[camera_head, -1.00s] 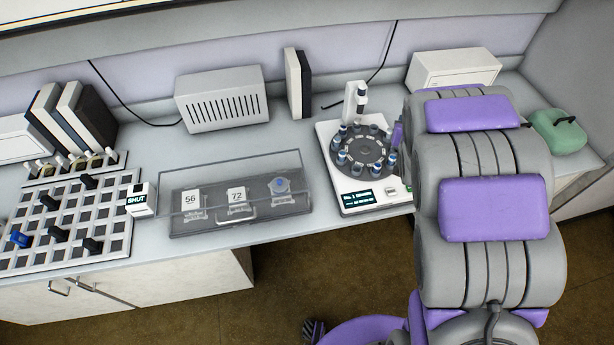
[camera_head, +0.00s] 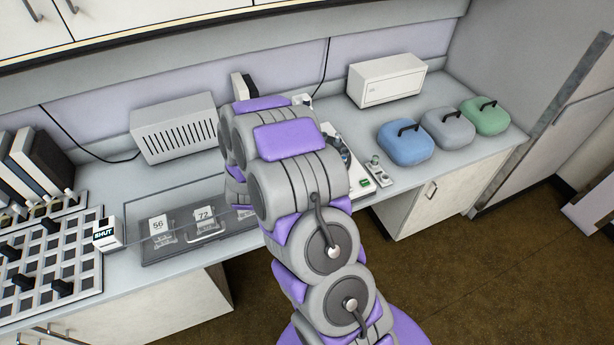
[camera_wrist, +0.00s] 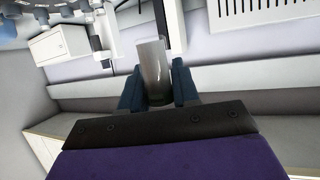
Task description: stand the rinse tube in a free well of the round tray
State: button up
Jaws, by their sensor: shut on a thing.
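In the wrist view, my gripper (camera_wrist: 157,88) is shut on a clear grey tube (camera_wrist: 153,62), taken to be the rinse tube, held between two dark blue fingers. In the head view my arm hides the gripper and the tube. The round tray is mostly hidden behind my arm; a few dark vials at its right edge (camera_head: 344,157) show beside the arm. Its wells cannot be made out there.
A low clear-walled case (camera_head: 165,248) with numbered pieces lies left of my arm. A vented grey box (camera_head: 174,130) stands behind. Blue (camera_head: 405,143), grey (camera_head: 447,129) and green (camera_head: 486,116) cases stand at the right. A slotted rack (camera_head: 50,265) is at far left.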

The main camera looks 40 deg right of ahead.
jog(key=s+d+f+m+g+h, duration=0.35)
jog(key=s+d+f, duration=0.25)
jog(key=s+d, duration=0.2)
jog(key=s+d+f+m+g+h, duration=0.3)
jog(key=s+d+f+m, duration=0.15)
jog(key=s+d, duration=0.4)
jog(key=shift+y, duration=0.25)
jog(key=w+d, duration=0.2)
jog(key=w, duration=0.2)
jog(key=w+d+f, duration=0.1)
jog(key=w+d, duration=0.1)
jog(key=w, duration=0.3)
jog(key=w+d+f+b, duration=0.1)
jog(key=w, duration=0.3)
jog(key=shift+w+d, duration=0.3)
jog(key=shift+d, duration=0.1)
notch_tip(320, 180, down, 4)
jog(key=shift+r+b, duration=0.2)
jog(key=shift+b, duration=0.4)
grip_shut()
jog(key=o, duration=1)
grip_release()
jog(key=p+v, duration=0.1)
jog(key=v, duration=1)
jog(key=shift+r+p, duration=0.15)
jog(key=shift+p, duration=0.2)
jog(key=shift+s+a+r, duration=0.1)
jog(key=shift+s+a, duration=0.1)
jog(key=shift+a, duration=0.3)
